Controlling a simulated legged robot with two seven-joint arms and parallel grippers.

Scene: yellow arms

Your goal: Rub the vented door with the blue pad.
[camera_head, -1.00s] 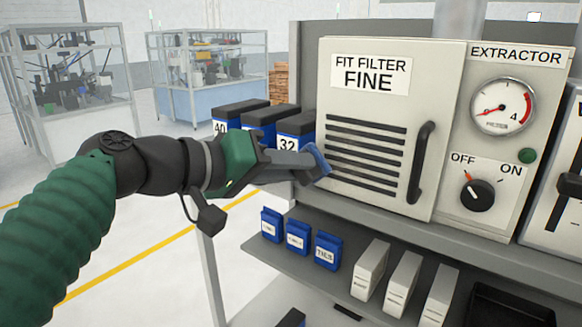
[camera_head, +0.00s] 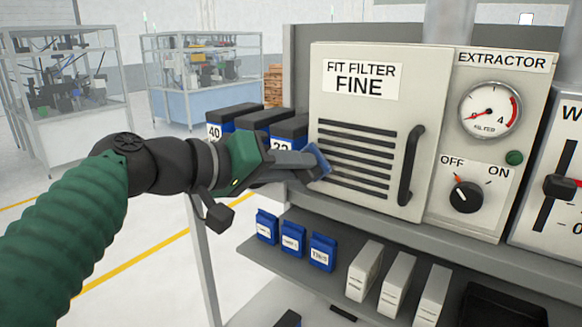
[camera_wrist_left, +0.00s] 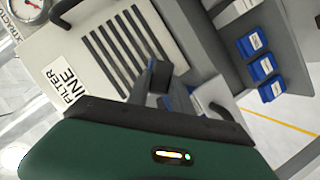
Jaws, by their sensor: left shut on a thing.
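The vented door (camera_head: 370,110) is a pale panel with dark horizontal slots, a black handle (camera_head: 411,166) on its right and a "FIT FILTER FINE" label; it is shut. It also shows tilted in the left wrist view (camera_wrist_left: 100,75). My left gripper (camera_head: 312,162) is shut on the blue pad (camera_head: 319,159), a thin piece held at the lower left of the slots. I cannot tell whether the pad touches the door. In the left wrist view the fingers hide most of the pad. My right gripper is not in view.
Black-and-blue boxes (camera_head: 268,120) stand behind my left gripper. Small blue packs (camera_head: 293,243) and white boxes (camera_head: 398,280) stand on the shelf below. A gauge (camera_head: 489,109) and an OFF/ON knob (camera_head: 466,197) are right of the door.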

